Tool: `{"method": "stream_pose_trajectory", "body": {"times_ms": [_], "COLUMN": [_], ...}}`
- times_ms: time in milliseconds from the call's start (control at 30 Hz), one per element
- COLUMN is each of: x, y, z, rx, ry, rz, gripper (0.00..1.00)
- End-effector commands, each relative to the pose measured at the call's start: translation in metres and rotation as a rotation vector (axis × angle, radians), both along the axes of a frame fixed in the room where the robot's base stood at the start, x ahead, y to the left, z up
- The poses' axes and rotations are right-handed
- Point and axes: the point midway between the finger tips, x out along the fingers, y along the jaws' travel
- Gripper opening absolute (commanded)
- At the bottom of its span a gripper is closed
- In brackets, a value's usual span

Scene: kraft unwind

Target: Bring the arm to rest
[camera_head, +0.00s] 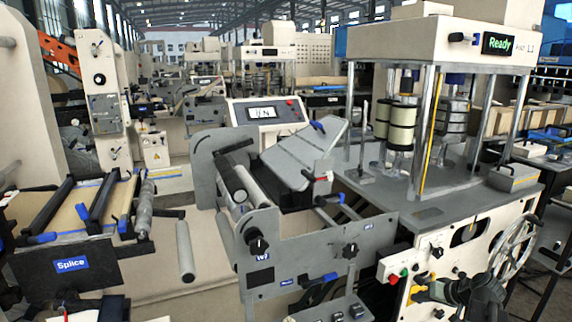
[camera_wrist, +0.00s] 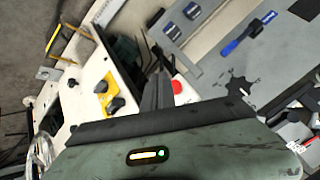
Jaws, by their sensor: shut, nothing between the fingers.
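My gripper (camera_wrist: 155,92) shows in the wrist view as two dark fingers pressed together, with nothing between them. They point up the picture from the dark bar and grey-green wrist housing, beside a red button (camera_wrist: 178,87). In the head view my dark arm is at the lower right, in front of the cream machine panel (camera_head: 445,250). The fingertips are hard to make out there. I cannot tell whether the fingers touch the panel.
A yellow switch with black knobs (camera_wrist: 103,88) is close left of my fingers. A handwheel (camera_head: 513,245) stands close to my arm. The grey-sided W3 unit (camera_head: 310,255) is to the left.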

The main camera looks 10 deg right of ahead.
Motion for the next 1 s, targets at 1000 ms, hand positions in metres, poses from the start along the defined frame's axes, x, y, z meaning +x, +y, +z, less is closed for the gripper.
{"method": "stream_pose_trajectory", "body": {"times_ms": [1000], "x": [-0.043], "y": [0.355], "z": [0.021], "rx": [-0.376], "ry": [0.686], "rz": [0.281], "gripper": [0.0]}}
